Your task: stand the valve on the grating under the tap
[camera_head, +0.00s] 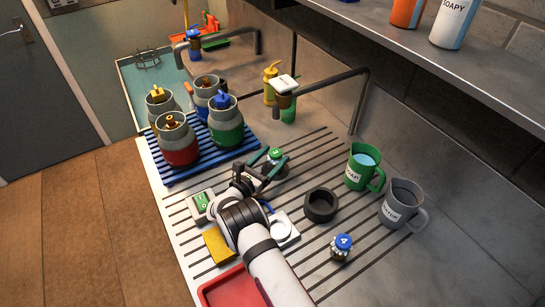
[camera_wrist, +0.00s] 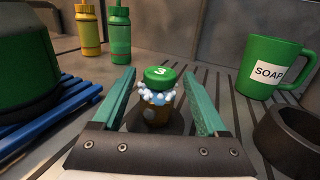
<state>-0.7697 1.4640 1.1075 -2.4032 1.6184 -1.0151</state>
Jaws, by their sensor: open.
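A valve (camera_wrist: 158,97) with a green cap marked 3, white suds around its neck and a brown body stands upright on the slotted draining board (camera_head: 317,157). Its green cap also shows in the head view (camera_head: 274,153). My gripper (camera_wrist: 158,90) is open, with one green finger on each side of the valve and a visible gap on both sides. A second valve (camera_head: 342,247), with a blue cap marked 4, stands at the front right. A grey tap (camera_head: 330,84) with a white label arches over the board behind my gripper. Another tap (camera_head: 228,35) is further back.
A blue rack (camera_head: 168,178) with several kegs stands left of my gripper. A green soap mug (camera_head: 356,166), a grey mug (camera_head: 397,205) and a black ring (camera_head: 320,205) are to the right. Green and yellow bottles (camera_wrist: 90,30) stand behind. A yellow sponge (camera_head: 217,245) lies beside my arm.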

